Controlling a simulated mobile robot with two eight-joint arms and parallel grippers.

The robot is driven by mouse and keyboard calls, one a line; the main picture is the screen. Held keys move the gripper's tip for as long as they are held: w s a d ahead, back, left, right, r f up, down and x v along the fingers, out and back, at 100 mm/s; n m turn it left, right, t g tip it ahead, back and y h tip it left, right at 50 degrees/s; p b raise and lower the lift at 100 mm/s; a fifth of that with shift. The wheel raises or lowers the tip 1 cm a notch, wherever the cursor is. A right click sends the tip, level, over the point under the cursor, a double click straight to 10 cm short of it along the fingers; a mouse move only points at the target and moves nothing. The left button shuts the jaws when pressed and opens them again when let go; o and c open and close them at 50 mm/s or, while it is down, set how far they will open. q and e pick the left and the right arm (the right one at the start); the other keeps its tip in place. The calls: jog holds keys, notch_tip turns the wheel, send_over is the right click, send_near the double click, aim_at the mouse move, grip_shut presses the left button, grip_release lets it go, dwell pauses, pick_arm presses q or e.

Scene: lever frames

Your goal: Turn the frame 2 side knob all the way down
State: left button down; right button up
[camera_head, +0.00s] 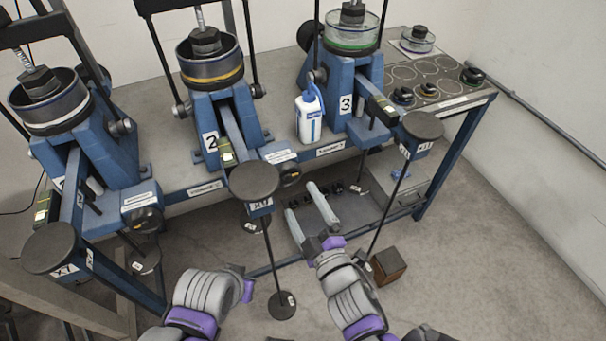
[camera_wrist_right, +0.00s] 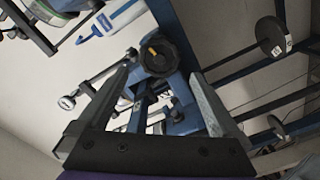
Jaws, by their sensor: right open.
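Frame 2 (camera_head: 212,110) is the middle blue lever frame, with a "2" label on its front. Its side knob (camera_head: 290,174) is a round black knob with an orange mark, low on the frame's right side. In the right wrist view the knob (camera_wrist_right: 168,58) faces the camera, and its orange mark is at the upper left of its face. My right gripper (camera_head: 302,199) is open and empty, below and just right of the knob in the head view. In the wrist view the knob appears between the fingertips; I cannot tell any contact. My left gripper's fingers do not show.
Frame 2's lever ends in a round black pad (camera_head: 254,180) left of my right gripper. A white bottle (camera_head: 309,118) stands on the bench between frames 2 and 3. Frame 3 (camera_head: 352,85) is to the right. A brown box (camera_head: 388,265) lies on the floor.

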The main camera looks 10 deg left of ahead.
aim_at(289, 178)
jog(key=p+x, duration=0.1)
jog(key=x, duration=0.8)
jog(key=shift+w+a+r, duration=0.1)
jog(key=shift+w+a, duration=0.05)
jog(key=shift+a, duration=0.1)
jog(key=shift+d, duration=0.1)
jog(key=shift+c, duration=1.3)
grip_shut()
